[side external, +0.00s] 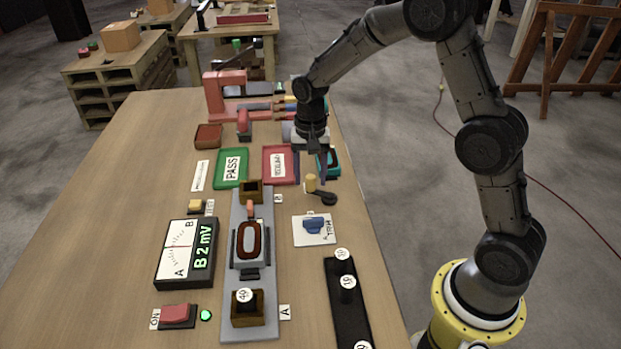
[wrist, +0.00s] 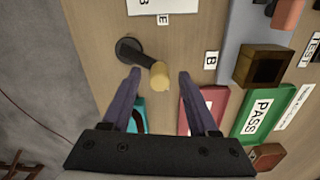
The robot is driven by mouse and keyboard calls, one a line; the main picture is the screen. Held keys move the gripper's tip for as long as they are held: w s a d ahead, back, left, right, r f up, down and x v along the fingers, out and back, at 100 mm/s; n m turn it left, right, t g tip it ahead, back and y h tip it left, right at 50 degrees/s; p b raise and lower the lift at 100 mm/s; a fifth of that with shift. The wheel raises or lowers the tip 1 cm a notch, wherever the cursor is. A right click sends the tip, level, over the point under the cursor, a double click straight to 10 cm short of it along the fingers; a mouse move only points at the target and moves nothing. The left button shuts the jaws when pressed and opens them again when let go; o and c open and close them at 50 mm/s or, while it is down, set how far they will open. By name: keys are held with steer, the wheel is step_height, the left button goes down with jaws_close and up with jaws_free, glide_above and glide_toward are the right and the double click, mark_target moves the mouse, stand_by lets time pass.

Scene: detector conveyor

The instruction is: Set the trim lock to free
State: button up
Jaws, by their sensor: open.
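A dark lever (side external: 326,198) with an upright brass knob (side external: 311,183) sits on the right side of the table, behind the white TRIM plate (side external: 302,238) with its blue knob (side external: 314,225). I take the lever to be the trim lock. In the wrist view its round dark end (wrist: 128,48) is at upper left and the brass knob (wrist: 159,77) is at lower right. My gripper (side external: 323,177) points down close to the knob. In the wrist view my open fingers (wrist: 160,73) show on either side of the knob, with gaps; their height relative to it is unclear.
The green PASS tray (side external: 219,181) and a red tray (side external: 268,176) lie left of my gripper, with a teal item (side external: 333,160) beside it. A grey track (side external: 262,314) with wooden blocks runs along the table. A black weight rack (side external: 348,317) stands in front.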

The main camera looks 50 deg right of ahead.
steer(key=shift+f, duration=0.6)
jaws_close()
